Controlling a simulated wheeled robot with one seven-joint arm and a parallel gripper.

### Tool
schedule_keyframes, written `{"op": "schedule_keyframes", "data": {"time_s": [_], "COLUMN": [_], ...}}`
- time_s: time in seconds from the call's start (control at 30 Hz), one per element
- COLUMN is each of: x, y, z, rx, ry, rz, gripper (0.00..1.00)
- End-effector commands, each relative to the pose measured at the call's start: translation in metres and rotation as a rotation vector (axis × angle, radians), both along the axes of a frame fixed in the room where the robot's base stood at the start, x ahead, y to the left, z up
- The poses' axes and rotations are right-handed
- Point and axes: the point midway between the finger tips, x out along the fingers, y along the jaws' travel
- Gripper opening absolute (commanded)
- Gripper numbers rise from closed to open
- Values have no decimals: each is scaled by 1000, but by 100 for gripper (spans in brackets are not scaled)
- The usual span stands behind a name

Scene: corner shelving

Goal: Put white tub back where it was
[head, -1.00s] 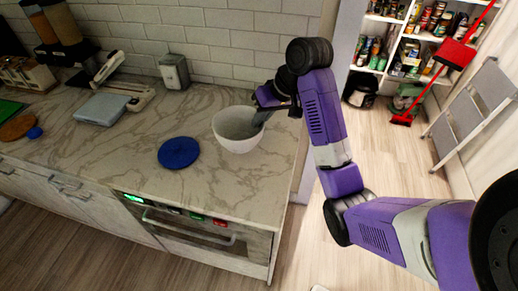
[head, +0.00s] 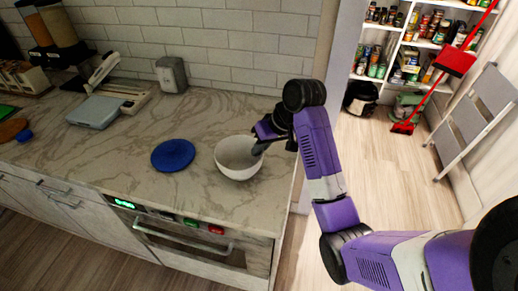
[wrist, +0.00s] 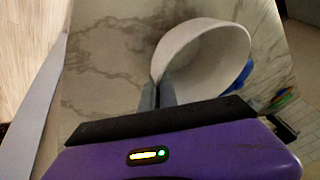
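The white tub (head: 232,163) is a round, open bowl over the right part of the marble counter, near its front edge. It looks roughly upright; I cannot tell if its base touches the counter. My gripper (head: 260,147) is at its right far rim. In the wrist view, the two grey fingers (wrist: 158,94) are close together, one on each side of the tub's wall (wrist: 205,60). The gripper is shut on the rim. The tub's far underside is hidden.
A blue disc (head: 173,155) lies just left of the tub. A grey canister (head: 172,75) and a scale-like device (head: 95,110) stand further back. The counter's front edge and oven panel (head: 180,225) are close below. Counter behind the tub is clear.

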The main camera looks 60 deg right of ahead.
Motion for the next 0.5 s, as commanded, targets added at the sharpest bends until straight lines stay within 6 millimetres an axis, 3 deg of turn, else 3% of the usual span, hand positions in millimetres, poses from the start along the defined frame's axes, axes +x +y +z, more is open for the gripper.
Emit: {"op": "schedule_keyframes", "data": {"time_s": [0.3,0.4,0.5], "x": [0,0,0], "y": [0,0,0], "z": [-2,-2,-2], "rx": [-1,0,0], "ry": [-1,0,0], "rz": [1,1,1], "gripper": [0,21,25]}}
